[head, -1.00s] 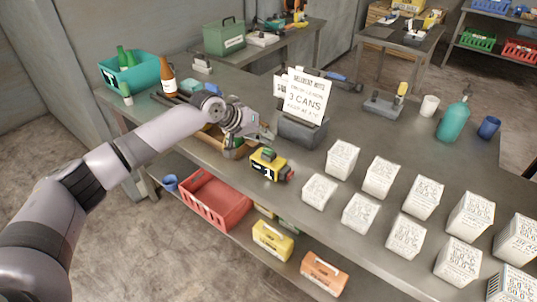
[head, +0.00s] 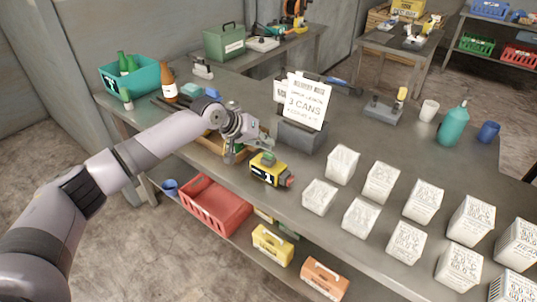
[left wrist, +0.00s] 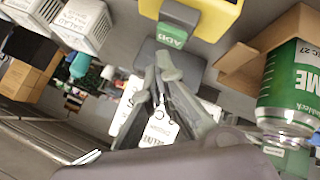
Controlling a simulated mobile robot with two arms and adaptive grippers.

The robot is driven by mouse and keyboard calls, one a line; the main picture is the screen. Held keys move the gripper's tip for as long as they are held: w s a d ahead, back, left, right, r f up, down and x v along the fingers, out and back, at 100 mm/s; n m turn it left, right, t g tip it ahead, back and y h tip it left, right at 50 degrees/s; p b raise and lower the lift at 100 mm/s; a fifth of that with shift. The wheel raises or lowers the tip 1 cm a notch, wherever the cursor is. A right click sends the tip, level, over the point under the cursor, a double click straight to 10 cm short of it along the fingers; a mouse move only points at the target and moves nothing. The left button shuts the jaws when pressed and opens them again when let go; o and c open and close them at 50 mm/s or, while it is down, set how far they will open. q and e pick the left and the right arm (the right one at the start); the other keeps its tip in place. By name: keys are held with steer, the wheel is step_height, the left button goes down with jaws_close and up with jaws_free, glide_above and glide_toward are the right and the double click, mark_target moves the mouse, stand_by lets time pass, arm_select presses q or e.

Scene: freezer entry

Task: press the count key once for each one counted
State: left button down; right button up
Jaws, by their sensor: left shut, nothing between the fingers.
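The yellow counter (head: 268,170) stands on the grey bench near its front edge, with a black display that seems to read 1 and a red part at its right end. Its green key (head: 268,158) is on top; in the left wrist view the key (left wrist: 172,36) is marked ADD. My left gripper (head: 264,144) is shut and empty, its tips just above and behind the key. In the left wrist view the tips (left wrist: 165,62) lie just below the key, seemingly apart from it. A white note (head: 305,101) reading 3 CANS stands behind. My right gripper is out of view.
Several white printed boxes (head: 380,182) stand in rows to the right. A wooden tray (head: 212,142) lies behind my left gripper, and a teal bin (head: 132,76) with bottles is at the far left. A red crate (head: 214,204) is on the shelf below.

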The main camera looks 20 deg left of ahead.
mark_target(266, 153)
arm_select(q)
steer(key=shift+f, duration=0.15)
stand_by(0.3)
steer(key=shift+f, duration=0.25)
steer(key=shift+f, duration=0.55)
stand_by(0.8)
steer(key=shift+r+p, duration=0.9)
steer(key=shift+p, duration=0.3)
step_height(266, 153, up, 5)
steer(key=p, duration=0.5)
steer(key=shift+r, duration=0.1)
